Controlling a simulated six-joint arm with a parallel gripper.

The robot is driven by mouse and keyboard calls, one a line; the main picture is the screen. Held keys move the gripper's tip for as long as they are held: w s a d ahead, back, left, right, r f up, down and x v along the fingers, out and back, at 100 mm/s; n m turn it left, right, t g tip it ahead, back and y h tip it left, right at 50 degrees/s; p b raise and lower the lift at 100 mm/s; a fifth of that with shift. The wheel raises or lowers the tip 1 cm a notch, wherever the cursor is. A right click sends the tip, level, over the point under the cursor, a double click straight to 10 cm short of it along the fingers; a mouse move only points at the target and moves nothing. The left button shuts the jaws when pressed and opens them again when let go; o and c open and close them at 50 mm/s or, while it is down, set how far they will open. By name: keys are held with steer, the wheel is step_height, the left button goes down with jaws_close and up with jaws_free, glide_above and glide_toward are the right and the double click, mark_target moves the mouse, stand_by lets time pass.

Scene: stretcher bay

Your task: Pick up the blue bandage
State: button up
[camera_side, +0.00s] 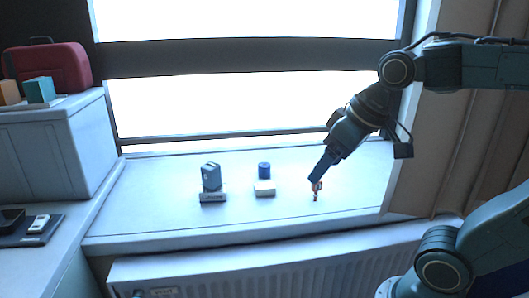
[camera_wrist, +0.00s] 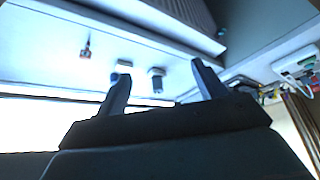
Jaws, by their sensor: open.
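The blue bandage looks to be the short blue roll (camera_side: 264,170) standing on the white window sill (camera_side: 150,222) in the side view, just behind a low white box. In the wrist view a small dark patch by the left fingertip may be it, but I cannot tell. My gripper (camera_side: 317,176) is above the sill, to the right of the roll and apart from it, pointing down and left. In the wrist view my gripper (camera_wrist: 160,70) has its two dark fingers spread wide with nothing between them.
The low white box (camera_side: 265,189) stands before the roll. A small orange-tipped item (camera_side: 315,190) is near my gripper in the picture. A red case (camera_side: 50,68) tops the left cabinet.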

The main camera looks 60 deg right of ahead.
steer(key=w+d+r+m, duration=0.15)
steer(key=w+d, duration=0.35)
steer(key=w, duration=0.5)
steer(key=m+g+h, duration=0.1)
steer(key=m+h, duration=0.1)
steer(key=m, duration=0.1)
glide_above(264, 164)
steer(key=s+a, duration=0.2)
steer(key=s, duration=0.3)
step_height(264, 164, down, 15)
steer(key=shift+a+f, duration=0.1)
steer(key=shift+f, duration=0.05)
steer(key=shift+w+f, duration=0.1)
steer(key=shift+x, duration=4.15)
steer(key=shift+f, duration=0.2)
steer(key=shift+x, duration=2.4)
